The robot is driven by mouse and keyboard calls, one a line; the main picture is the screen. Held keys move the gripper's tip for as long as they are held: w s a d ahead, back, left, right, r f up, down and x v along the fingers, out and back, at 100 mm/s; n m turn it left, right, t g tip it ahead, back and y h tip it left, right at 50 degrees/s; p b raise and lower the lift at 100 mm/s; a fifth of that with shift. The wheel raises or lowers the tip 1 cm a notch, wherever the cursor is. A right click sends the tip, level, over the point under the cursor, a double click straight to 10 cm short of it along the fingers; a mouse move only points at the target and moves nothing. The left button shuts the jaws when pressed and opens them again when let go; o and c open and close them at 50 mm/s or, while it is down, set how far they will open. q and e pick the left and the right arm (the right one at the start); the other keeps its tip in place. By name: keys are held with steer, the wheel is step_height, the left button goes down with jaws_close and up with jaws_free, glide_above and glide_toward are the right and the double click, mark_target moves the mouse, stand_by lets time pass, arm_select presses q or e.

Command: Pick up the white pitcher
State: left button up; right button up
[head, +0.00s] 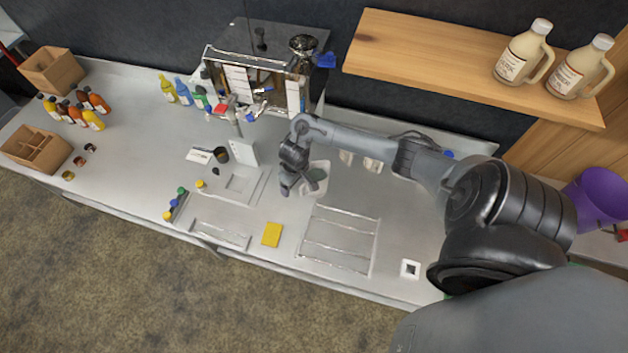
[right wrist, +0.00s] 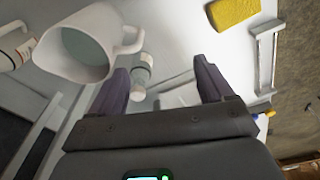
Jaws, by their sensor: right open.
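The white pitcher (head: 318,179) stands on the counter near the middle of the head view, partly hidden by my right gripper (head: 288,184). In the right wrist view the pitcher (right wrist: 106,22) is at upper left, with its mouth toward the camera and a grey-green interior. Its handle (right wrist: 134,39) points right, beyond the left finger. My right gripper (right wrist: 163,78) is open, its two dark fingers apart and nothing held between them. The pitcher lies outside the fingers, on the left finger's side. My left gripper is not in view.
A small white-capped bottle (right wrist: 142,70) shows beyond the left finger. A yellow sponge (head: 272,234) and a wire rack (head: 340,238) are on the counter in front. The metal evaporator (head: 262,75) stands behind. A wooden shelf (head: 440,55) with two jugs overhangs at the back right.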

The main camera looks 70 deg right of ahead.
mark_target(305, 183)
steer(key=shift+m+g, duration=0.5)
steer(key=shift+m, duration=0.4)
steer(key=d, duration=0.2)
steer(key=s+d+r, duration=0.1)
steer(key=d, duration=0.1)
steer(key=shift+r, duration=0.1)
steer(key=f+b, duration=0.2)
steer(key=f, duration=0.1)
steer(key=shift+s+d+f+b, duration=0.2)
steer(key=shift+s+f+b, duration=0.05)
steer(key=shift+f+b, duration=0.15)
steer(key=shift+f, duration=0.7)
steer(key=shift+s+d+f+b, duration=0.1)
steer(key=shift+f+b, duration=1.1)
steer(key=shift+f, duration=1.4)
steer(key=shift+r, duration=0.1)
jaws_close()
